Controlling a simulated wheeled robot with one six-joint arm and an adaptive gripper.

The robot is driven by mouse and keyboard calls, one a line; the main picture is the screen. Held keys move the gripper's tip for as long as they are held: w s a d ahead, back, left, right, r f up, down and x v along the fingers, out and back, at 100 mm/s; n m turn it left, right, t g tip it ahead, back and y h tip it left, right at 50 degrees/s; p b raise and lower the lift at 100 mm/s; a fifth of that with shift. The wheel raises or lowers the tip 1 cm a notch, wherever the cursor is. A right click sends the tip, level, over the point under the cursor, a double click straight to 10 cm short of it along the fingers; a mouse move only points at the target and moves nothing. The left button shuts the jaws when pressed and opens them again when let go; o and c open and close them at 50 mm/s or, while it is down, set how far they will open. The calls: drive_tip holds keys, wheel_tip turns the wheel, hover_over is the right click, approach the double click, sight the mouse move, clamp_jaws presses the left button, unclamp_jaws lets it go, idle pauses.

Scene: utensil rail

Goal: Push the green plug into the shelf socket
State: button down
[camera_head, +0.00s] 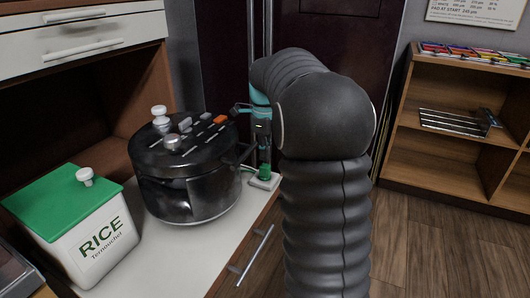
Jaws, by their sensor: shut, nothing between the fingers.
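The green plug (265,171) stands upright at a small white socket plate (263,182) on the counter, right of the dark cooker. How deep the plug sits in the socket is too small to tell. My gripper (264,150) is just above the plug, pointing down, below my teal wrist. It looks shut, with its fingertips small and dark. I cannot tell whether the fingertips touch the plug. My thick black arm covers the area to the right of the plug.
A dark round cooker (186,176) with knobs stands close left of my gripper. A white rice box (88,232) with a green lid is at front left. The white counter (190,250) ends just right of the socket. A wooden shelf (436,92) stands far right.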

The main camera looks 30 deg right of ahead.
drive_tip(key=shift+r, duration=0.1)
wheel_tip(320, 180, up, 4)
drive_tip(key=p, duration=0.4)
drive_tip(key=shift+r, duration=0.1)
drive_tip(key=shift+r+p, duration=0.4)
drive_tip(key=shift+r, duration=0.4)
drive_tip(key=shift+s, duration=0.1)
